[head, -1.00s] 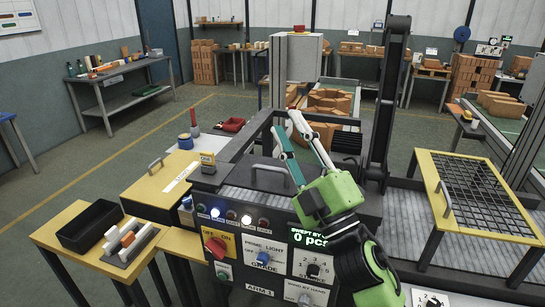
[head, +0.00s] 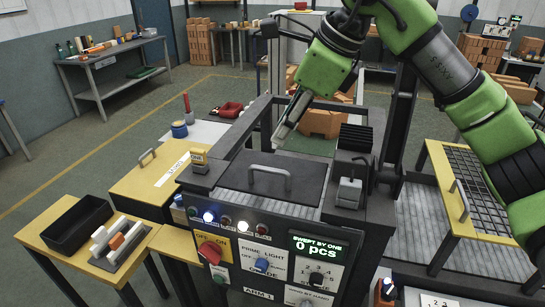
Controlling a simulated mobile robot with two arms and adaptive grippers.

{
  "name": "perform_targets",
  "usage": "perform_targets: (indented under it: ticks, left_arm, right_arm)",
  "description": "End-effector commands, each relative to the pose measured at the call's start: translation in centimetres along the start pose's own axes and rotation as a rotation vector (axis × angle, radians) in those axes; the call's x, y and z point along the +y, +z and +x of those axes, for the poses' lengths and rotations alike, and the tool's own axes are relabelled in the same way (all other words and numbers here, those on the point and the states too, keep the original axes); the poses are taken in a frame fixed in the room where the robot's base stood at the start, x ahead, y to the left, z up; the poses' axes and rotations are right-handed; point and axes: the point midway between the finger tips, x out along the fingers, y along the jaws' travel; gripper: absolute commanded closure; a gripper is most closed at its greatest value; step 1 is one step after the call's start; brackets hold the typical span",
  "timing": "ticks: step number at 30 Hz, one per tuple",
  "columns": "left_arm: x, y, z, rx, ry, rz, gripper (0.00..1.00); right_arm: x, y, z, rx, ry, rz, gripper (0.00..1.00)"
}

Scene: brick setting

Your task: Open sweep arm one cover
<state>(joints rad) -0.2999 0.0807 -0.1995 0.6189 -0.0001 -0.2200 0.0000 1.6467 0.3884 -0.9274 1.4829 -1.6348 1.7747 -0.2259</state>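A dark grey cover (head: 300,192) with an arched grey handle (head: 270,178) lies flat and closed on top of the machine, behind the control panel (head: 264,262) marked ARM 1. My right gripper (head: 281,140) points down just above and behind this handle, apart from it as far as I can see. Its fingers overlap from this angle, so their opening is hidden. A yellow lid (head: 140,186) with its own handle (head: 147,157) and a white label lies flat to the left. My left gripper is not in view.
A yellow mesh guard (head: 432,160) stands at right. A black tray (head: 78,225) sits on the yellow side table.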

Motion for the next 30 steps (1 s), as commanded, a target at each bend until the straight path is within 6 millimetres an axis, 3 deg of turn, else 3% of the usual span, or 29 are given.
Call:
perform_targets:
  ticks: [3,7,21,30]
  left_arm:
    - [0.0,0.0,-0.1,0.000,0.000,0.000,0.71]
    - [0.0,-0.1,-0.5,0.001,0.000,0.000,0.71]
    - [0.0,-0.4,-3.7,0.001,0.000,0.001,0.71]
    - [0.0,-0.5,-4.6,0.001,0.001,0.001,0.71]
  right_arm:
    - [-0.9,-1.2,-1.0,0.058,-0.037,0.007,0.74]
    - [-1.1,-1.4,-0.1,0.066,-0.037,0.009,0.74]
    - [-1.2,-1.8,9.0,0.063,-0.033,0.009,0.74]
    - [-1.4,-2.1,12.3,0.062,-0.036,0.008,0.74]
